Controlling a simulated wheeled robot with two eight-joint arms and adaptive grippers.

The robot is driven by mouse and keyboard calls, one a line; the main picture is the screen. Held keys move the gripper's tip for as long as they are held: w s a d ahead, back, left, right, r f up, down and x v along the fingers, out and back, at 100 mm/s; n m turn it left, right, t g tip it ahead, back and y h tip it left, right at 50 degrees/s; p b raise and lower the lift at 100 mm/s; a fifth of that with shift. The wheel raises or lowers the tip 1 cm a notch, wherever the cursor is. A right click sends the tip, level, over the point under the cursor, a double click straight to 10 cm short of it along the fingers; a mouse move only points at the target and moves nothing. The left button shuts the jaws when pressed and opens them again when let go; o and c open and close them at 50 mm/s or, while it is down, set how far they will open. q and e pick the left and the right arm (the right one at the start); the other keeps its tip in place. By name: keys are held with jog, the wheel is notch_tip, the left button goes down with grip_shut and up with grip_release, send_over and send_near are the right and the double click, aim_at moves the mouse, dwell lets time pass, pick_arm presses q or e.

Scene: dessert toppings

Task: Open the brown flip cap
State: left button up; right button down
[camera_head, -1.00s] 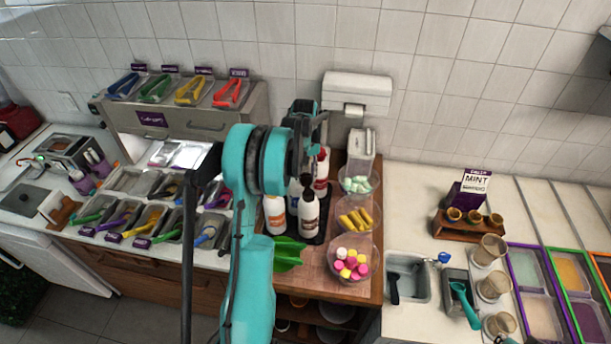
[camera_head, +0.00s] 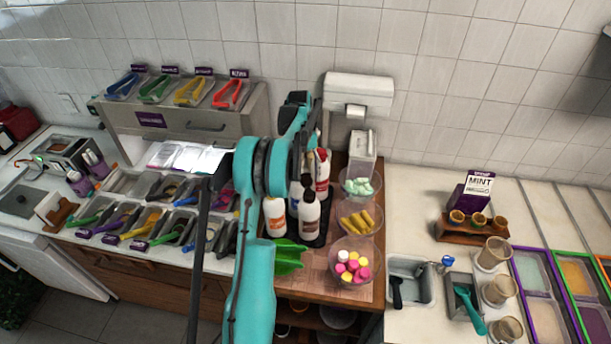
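A white bottle (camera_head: 310,219) with a dark brown cap (camera_head: 308,187) stands upright on a dark tray on the wooden counter. A white bottle with an orange label (camera_head: 274,217) stands to its left. A bottle with red on it (camera_head: 322,174) stands behind, and another bottle between them is mostly hidden by my arm. My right gripper is not in view.
Bowls with mint-green pieces (camera_head: 362,184), yellow sticks (camera_head: 357,221) and pink and yellow sweets (camera_head: 352,265) stand right of the bottles. A white dispenser (camera_head: 357,95) is on the wall behind.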

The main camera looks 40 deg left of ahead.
pick_arm(q)
jog(key=v, duration=1.2)
jog(key=shift+f, duration=0.1)
